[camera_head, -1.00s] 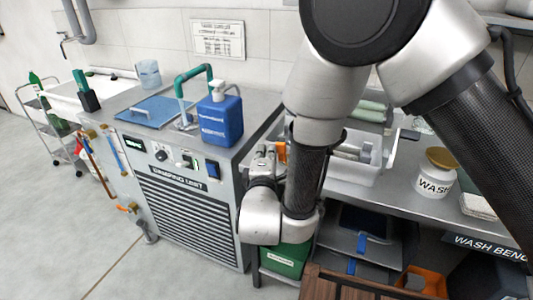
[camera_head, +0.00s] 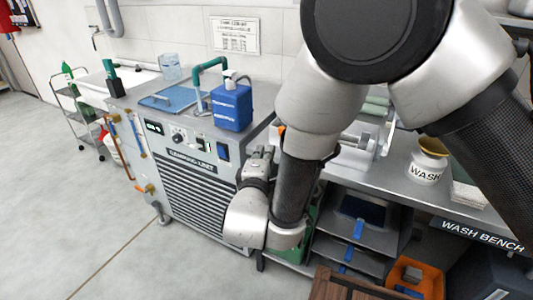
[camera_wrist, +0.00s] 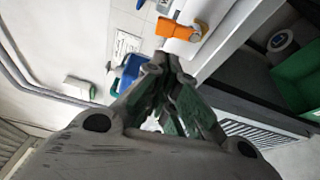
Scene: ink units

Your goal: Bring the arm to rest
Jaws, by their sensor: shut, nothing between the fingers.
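My arm hangs folded in the right half of the head view, its wrist low in front of the bench. My gripper (camera_head: 260,160) points up and away between the grey unit and the bench, seen small and partly dark. In the wrist view my gripper (camera_wrist: 165,64) has its fingers together with nothing between them. No object is held. The fingertips show in front of the wall and the bench edge, and I cannot tell their exact gap to the bench.
A grey unit (camera_head: 190,190) with a blue jug (camera_head: 231,104) stands left of my gripper. The wash bench (camera_head: 405,182) with a white jar (camera_head: 428,162) is on the right. A brown wooden top (camera_head: 345,288) and orange bin (camera_head: 418,276) lie low in front. Floor at left is clear.

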